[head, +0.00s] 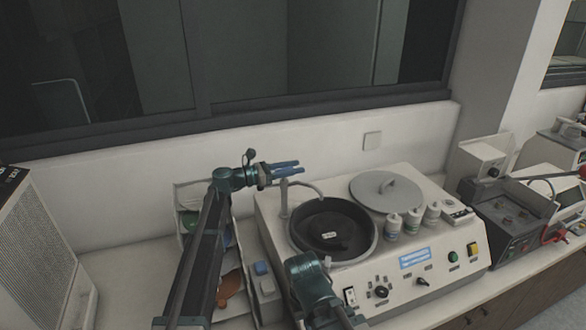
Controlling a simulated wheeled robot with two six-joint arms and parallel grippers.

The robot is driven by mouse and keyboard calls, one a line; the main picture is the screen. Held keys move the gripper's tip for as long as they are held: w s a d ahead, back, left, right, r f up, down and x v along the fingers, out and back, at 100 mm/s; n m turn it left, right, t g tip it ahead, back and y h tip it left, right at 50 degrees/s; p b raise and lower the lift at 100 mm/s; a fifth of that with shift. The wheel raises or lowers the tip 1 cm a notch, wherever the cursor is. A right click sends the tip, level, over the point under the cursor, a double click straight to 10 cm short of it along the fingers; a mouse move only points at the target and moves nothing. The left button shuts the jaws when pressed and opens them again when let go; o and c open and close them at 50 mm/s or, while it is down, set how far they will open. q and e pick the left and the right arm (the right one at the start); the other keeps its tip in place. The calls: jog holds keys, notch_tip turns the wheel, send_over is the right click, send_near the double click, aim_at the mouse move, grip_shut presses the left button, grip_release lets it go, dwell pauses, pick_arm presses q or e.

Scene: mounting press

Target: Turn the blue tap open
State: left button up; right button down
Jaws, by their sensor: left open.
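My left gripper (301,167) is open, its two bluish fingers pointing right, at the back left of the grinding and polishing machine (445,217). A thin curved metal spout (308,184) on an upright post (284,204) stands over the machine's black bowl (332,232). The fingers appear just above the top of this post; I cannot tell whether they touch it. I cannot make out a separate blue tap handle; the fingers may cover it. My right gripper is not visible; a teal joint of my other arm (310,280) shows in front of the bowl.
A round grey lid (386,191) and several small white bottles (412,221) are on the machine. A rack with coloured discs (229,284) and a small blue-topped box (261,268) stand left of it. A window ledge (240,132) runs behind. More equipment (507,213) fills the right.

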aim_at(285, 168)
pick_arm(q)
jog(key=shift+c, duration=0.3)
grip_shut()
